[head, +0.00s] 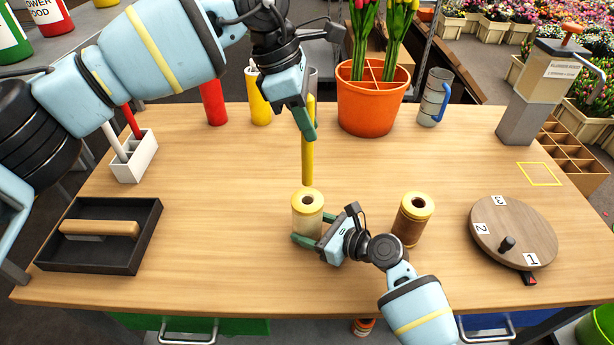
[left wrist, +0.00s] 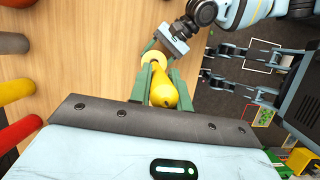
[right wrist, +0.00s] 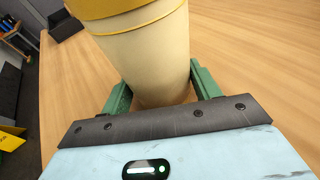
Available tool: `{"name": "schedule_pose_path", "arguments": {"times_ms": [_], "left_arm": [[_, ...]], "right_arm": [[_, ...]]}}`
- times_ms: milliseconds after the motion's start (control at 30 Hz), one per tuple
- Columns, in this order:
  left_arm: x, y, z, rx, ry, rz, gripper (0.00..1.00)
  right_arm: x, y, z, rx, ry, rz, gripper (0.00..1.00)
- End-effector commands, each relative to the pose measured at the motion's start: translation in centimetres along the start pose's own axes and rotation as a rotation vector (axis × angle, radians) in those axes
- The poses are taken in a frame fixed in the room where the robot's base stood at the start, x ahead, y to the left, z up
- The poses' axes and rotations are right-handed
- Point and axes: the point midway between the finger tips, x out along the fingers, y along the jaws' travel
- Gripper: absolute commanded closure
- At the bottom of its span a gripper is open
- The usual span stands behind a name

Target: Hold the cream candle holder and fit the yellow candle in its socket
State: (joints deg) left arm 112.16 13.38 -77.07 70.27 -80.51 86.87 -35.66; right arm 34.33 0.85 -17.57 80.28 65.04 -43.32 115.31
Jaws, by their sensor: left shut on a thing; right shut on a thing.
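The cream candle holder (head: 306,220) stands upright on the table with a yellow rim and a dark socket hole in its top. My right gripper (head: 308,241) is shut around its lower body; the right wrist view shows the cream body (right wrist: 150,55) between the green fingers. My left gripper (head: 304,118) is shut on the yellow candle (head: 308,155), above the holder. The candle hangs about upright, its lower end at the far side of the holder's rim in the head view; the socket hole looks empty. The left wrist view shows the candle (left wrist: 163,90) end-on, partly covering the holder.
A brown holder (head: 411,222) stands to the right, then a round numbered turntable (head: 515,235). A black tray (head: 95,255) and white candle box (head: 135,160) are at left. Red (head: 213,103) and yellow (head: 258,98) cylinders, an orange tulip pot (head: 370,105) and a mug (head: 434,98) stand behind.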

Motion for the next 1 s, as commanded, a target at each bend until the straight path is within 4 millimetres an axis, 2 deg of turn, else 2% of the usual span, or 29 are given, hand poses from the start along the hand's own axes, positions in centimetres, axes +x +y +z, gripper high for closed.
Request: {"name": "schedule_pose_path", "arguments": {"times_ms": [133, 467, 733, 1000], "left_arm": [[2.3, 0.0, -0.9, 0.0, 0.0, -0.002, 1.0], [3.7, 0.0, -1.4, 0.0, 0.0, -0.001, 1.0], [7.2, 0.0, -2.8, 0.0, -0.001, -0.002, 1.0], [7.6, 0.0, -2.9, 0.001, -0.001, 0.0, 1.0]], "right_arm": [[0.0, 0.0, -0.1, 0.0, 0.002, 0.0, 0.57], [0.0, 0.0, -0.1, 0.0, 0.002, 0.0, 0.57], [0.0, 0.0, -0.1, 0.0, 0.002, 0.0, 0.57], [0.0, 0.0, -0.1, 0.0, 0.002, 0.0, 0.57]]}}
